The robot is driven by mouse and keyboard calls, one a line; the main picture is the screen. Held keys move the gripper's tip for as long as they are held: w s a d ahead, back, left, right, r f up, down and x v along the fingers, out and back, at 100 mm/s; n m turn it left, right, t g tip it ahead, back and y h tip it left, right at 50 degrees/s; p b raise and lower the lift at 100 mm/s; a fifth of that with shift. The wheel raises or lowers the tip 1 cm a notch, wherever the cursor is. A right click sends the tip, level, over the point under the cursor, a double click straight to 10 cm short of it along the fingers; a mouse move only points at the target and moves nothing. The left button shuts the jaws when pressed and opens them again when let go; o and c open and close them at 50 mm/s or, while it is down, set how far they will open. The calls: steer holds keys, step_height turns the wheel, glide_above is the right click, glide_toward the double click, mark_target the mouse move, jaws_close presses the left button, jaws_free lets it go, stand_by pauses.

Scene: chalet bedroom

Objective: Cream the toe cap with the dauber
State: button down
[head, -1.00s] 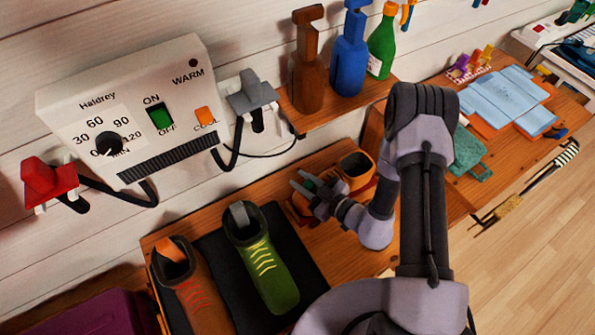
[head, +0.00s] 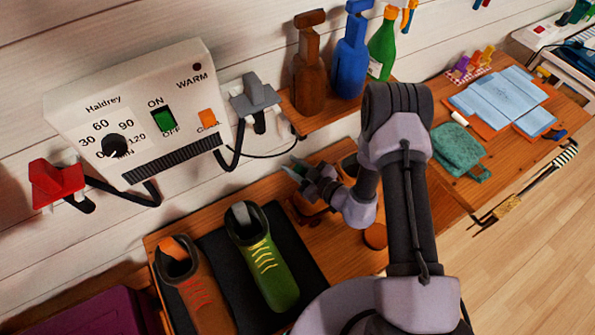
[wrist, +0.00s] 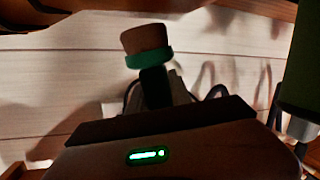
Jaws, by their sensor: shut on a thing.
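My gripper (head: 301,172) is shut on the dauber, near the back of the bench, left of the orange-brown shoe. In the wrist view the dauber (wrist: 147,42) has a brown round head above a green collar and points away from the gripper. The orange-brown shoe (head: 348,163) is partly hidden behind my gripper and arm. I cannot tell whether the dauber touches it.
A green shoe (head: 270,270) stands on a dark mat, with a brown shoe (head: 196,292) to its left. Bottles (head: 348,60) stand on the shelf above. A round brown piece (head: 375,236) lies beside my arm. A teal cloth (head: 459,148) lies to the right.

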steer(key=shift+d, duration=0.35)
steer(key=shift+s+d+p, duration=0.2)
steer(key=shift+s+d, duration=0.4)
steer(key=shift+s, duration=0.25)
steer(key=shift+s+d+p, duration=0.25)
steer(key=shift+s+d, duration=0.3)
steer(key=shift+s, duration=0.35)
steer(key=shift+s+d+p, duration=0.2)
steer(key=shift+s+d, duration=0.4)
steer(key=shift+s, duration=0.25)
steer(key=shift+r, duration=0.1)
steer(key=w+a, duration=0.3)
steer(key=w, duration=0.2)
steer(key=shift+w+a, duration=0.35)
steer(key=shift+a, duration=0.05)
step_height(320, 180, up, 6)
steer(key=p, duration=0.5)
